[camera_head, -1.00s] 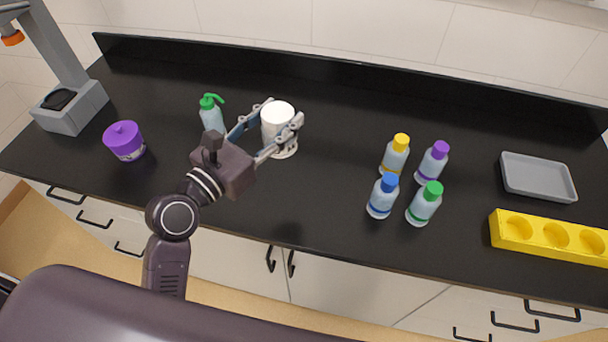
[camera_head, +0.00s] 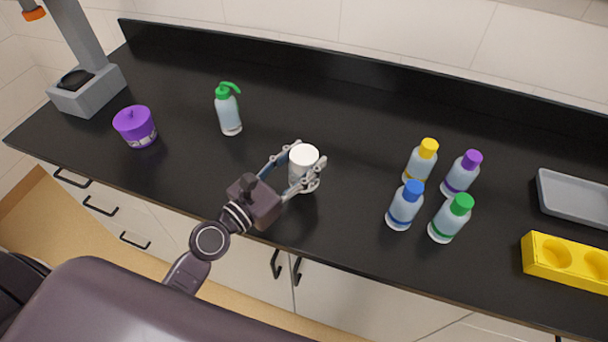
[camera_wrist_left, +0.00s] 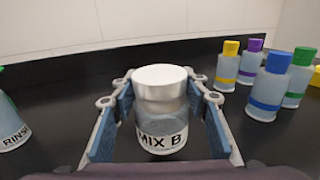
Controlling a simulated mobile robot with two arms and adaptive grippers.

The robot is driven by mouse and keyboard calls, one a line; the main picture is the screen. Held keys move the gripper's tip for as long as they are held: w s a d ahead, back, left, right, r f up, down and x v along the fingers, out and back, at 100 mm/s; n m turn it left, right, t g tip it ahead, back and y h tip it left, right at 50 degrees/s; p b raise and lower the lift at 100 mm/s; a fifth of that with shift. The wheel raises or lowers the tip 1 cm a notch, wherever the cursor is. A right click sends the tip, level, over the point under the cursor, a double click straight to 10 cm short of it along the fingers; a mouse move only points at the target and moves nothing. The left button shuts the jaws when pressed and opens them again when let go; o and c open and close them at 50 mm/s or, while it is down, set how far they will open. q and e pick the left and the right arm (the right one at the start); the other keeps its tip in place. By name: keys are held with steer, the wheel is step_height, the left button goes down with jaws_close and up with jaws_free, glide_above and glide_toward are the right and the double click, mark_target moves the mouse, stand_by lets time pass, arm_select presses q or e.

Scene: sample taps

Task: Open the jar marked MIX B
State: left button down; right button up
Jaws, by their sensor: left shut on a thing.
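The MIX B jar (camera_wrist_left: 161,110) is clear with a white lid (camera_wrist_left: 160,75) on top, and its label faces my left wrist camera. In the head view the jar (camera_head: 303,180) is upright near the front of the black bench. My left gripper (camera_head: 292,168) is shut on the jar's body, one finger on each side, below the lid. Whether the jar's base touches the bench is hard to tell. My right gripper is not in view.
A green-topped rinse bottle (camera_head: 229,112) stands behind left. Several colour-capped bottles (camera_head: 421,161) stand to the right. A purple pot (camera_head: 135,126) and grey device (camera_head: 88,92) are at left. A grey tray (camera_head: 575,197) and yellow rack (camera_head: 565,262) are far right.

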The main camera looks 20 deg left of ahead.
mark_target(304, 171)
arm_select(q)
step_height(304, 171, down, 4)
steer(key=b, duration=0.2)
steer(key=shift+r+b, duration=0.15)
steer(key=shift+b, duration=0.15)
steer(key=shift+f, duration=0.35)
steer(key=shift+r, duration=0.15)
steer(key=shift+f+b, duration=0.25)
steer(key=shift+b, duration=0.1)
steer(key=c, duration=1.1)
jaws_free()
steer(key=shift+c, duration=0.2)
steer(key=shift+r, duration=0.1)
